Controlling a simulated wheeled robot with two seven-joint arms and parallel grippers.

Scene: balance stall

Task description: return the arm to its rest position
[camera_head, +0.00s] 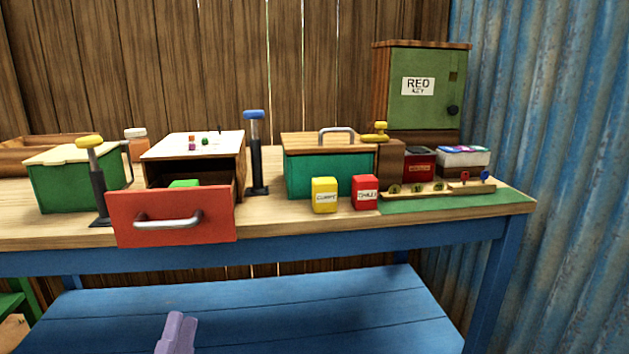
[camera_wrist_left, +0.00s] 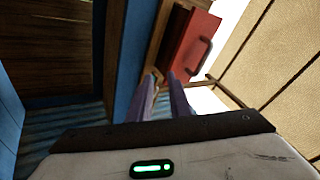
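My left gripper (camera_head: 177,332) shows as a lilac finger end at the bottom edge of the head view, in front of the blue lower shelf and below the table top. In the left wrist view its two lilac fingers (camera_wrist_left: 160,84) stand apart with a gap between them and nothing held. The red drawer (camera_head: 170,215), pulled out of its wooden box, also shows in the left wrist view (camera_wrist_left: 190,48) beyond the fingers. The gripper appears apart from it. My right gripper is in neither view.
The open drawer with its metal handle (camera_head: 167,222) juts past the table's front edge. A green box (camera_head: 70,185), a teal box (camera_head: 325,176), yellow (camera_head: 324,195) and red (camera_head: 365,192) blocks and a green cabinet (camera_head: 420,85) stand on the table. The blue shelf (camera_head: 300,310) looks bare.

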